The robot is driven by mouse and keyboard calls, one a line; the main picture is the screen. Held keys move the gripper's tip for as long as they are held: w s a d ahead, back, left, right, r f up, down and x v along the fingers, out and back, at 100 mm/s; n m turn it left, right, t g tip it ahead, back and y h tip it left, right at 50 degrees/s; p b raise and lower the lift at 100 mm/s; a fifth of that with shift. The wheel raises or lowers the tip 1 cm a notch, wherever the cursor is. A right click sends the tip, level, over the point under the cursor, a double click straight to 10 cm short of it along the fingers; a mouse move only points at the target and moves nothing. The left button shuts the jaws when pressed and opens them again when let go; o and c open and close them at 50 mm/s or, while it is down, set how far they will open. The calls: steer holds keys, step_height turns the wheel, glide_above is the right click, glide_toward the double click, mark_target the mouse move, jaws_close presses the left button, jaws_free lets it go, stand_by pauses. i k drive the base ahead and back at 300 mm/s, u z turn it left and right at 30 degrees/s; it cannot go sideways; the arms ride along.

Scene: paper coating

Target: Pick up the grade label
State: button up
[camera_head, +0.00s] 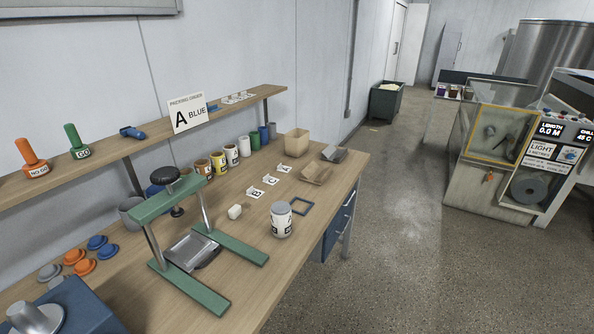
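Three small white label cards lie in a row on the wooden workbench (335,172): a far one (285,168), a middle one (270,180) and a near one (255,191). Each bears a dark letter, too small to read surely. An order sign (188,113) on the shelf reads "A BLUE". A white can (281,220) with a dark letter on its front stands upright to the right of the near card. My gripper is not in view, so its state and its distance from the cards do not show.
Floor right of the bench is clear.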

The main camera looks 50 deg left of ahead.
mark_target(280, 168)
steer(key=u, duration=0.4)
steer(key=i, duration=1.05)
steer(key=u, duration=1.65)
steer(key=i, duration=0.75)
steer(key=u, duration=0.65)
